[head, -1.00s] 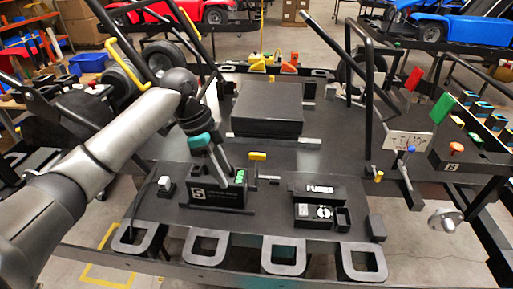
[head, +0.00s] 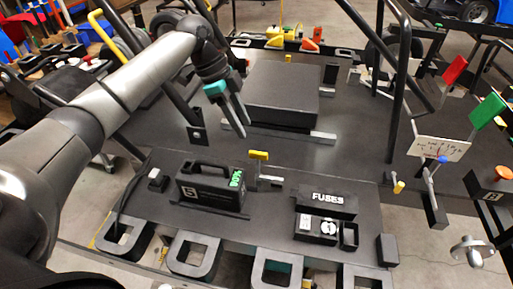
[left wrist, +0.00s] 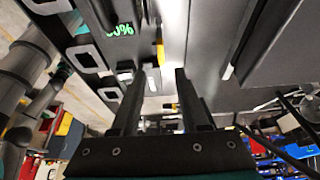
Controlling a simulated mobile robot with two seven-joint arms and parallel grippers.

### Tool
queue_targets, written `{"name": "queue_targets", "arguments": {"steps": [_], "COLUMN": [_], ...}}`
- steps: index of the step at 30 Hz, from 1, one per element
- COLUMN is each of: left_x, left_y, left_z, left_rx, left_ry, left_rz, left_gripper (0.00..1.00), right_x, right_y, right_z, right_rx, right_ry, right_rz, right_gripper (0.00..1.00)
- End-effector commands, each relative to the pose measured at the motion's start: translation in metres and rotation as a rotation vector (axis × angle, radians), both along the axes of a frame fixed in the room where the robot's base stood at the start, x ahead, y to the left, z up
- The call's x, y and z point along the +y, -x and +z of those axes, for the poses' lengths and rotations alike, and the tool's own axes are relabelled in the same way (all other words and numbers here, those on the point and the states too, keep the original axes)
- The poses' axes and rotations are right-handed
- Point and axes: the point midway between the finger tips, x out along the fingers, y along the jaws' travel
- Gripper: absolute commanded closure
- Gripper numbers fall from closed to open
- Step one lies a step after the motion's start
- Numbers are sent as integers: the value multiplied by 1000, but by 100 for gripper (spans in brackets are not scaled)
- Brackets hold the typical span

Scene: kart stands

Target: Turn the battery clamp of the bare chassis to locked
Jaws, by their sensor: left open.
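The battery clamp is a small lever with a yellow grip (head: 258,155) on a post beside the battery on the bare chassis; its grip also shows in the left wrist view (left wrist: 161,54). The black battery (head: 208,187) has a carry handle and a green readout, and sits left of the clamp. My left gripper (head: 241,131) is open and empty, pointing down above the deck, a little behind and left of the yellow grip in the head view. In the left wrist view its fingers (left wrist: 158,76) stand apart with the grip beyond them. My right gripper is not in view.
A fuse box (head: 322,201) stands right of the clamp, and a large black box (head: 283,95) lies behind it. Upright black tubes (head: 402,80) rise at the right. Levers with red and green plates (head: 487,110) stand farther right. The deck between clamp and large box is clear.

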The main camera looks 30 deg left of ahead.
Motion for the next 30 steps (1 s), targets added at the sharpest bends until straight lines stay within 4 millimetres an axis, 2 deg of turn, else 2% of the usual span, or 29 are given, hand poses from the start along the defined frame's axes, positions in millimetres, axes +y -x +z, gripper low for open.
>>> {"name": "queue_targets", "arguments": {"steps": [1,6,12,18,26,30], "left_x": [-5,-19,-29,-34,-34,-34], "left_y": [-1,-4,-7,-9,-9,-9], "left_z": [-13,-45,-73,-83,-84,-84], "left_rx": [3,2,0,-1,-2,-2], "left_ry": [1,2,1,0,0,0], "left_rz": [-1,-2,0,0,1,1], "left_gripper": [55,55,55,55,55,71], "right_x": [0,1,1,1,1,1], "right_y": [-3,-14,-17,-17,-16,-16], "right_z": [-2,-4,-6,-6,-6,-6], "right_rx": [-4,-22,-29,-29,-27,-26], "right_ry": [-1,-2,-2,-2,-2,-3], "right_rz": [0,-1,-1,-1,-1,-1], "right_gripper": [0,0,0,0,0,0]}}
